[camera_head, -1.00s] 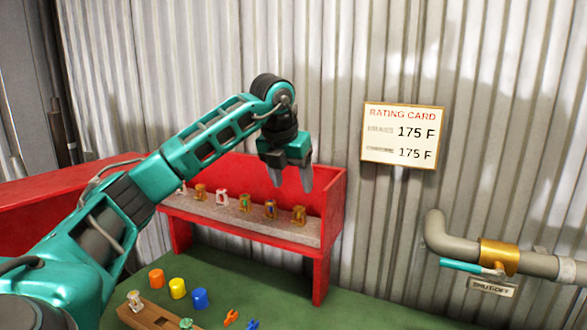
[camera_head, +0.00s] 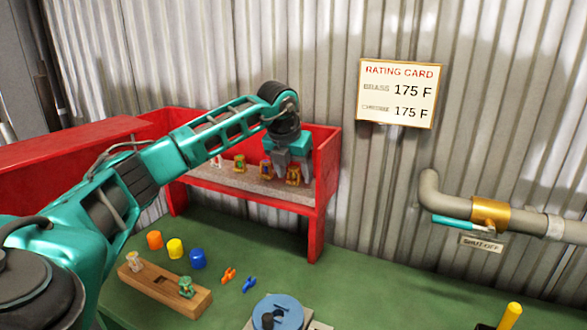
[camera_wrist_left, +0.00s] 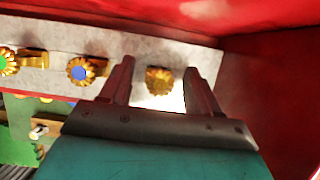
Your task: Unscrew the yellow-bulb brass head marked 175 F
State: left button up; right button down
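Several small heads stand in a row on the grey ledge (camera_head: 232,183) of the red rack. The rightmost is a brass head (camera_head: 293,174), which shows in the left wrist view (camera_wrist_left: 160,80) with a golden-yellow centre; no marking on it can be read. My left gripper (camera_head: 292,168) points down at the rack's right end. In the left wrist view its two fingers (camera_wrist_left: 159,70) are apart, one on each side of this head, with gaps visible. A blue-centred brass head (camera_wrist_left: 80,71) stands to the left, outside the fingers. My right gripper is not in view.
The red rack (camera_head: 318,215) has a side wall close to my left gripper. A wooden block (camera_head: 160,287) with two heads, coloured caps (camera_head: 175,248) and small clips (camera_head: 229,274) lie on the green bench.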

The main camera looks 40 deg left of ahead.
pick_arm(q)
grip_shut()
jog(key=shift+r+n+y+p, duration=0.25)
jog(key=shift+n+p, duration=0.35)
jog(key=shift+n, duration=0.3)
jog(key=shift+f+n+g+y+p, duration=0.1)
jog(key=shift+n+g+y+p, duration=0.4)
jog(key=shift+n, duration=0.7)
jog(key=shift+f+n+y, duration=0.1)
jog(key=shift+n+y, duration=0.15)
jog(key=shift+n, duration=0.45)
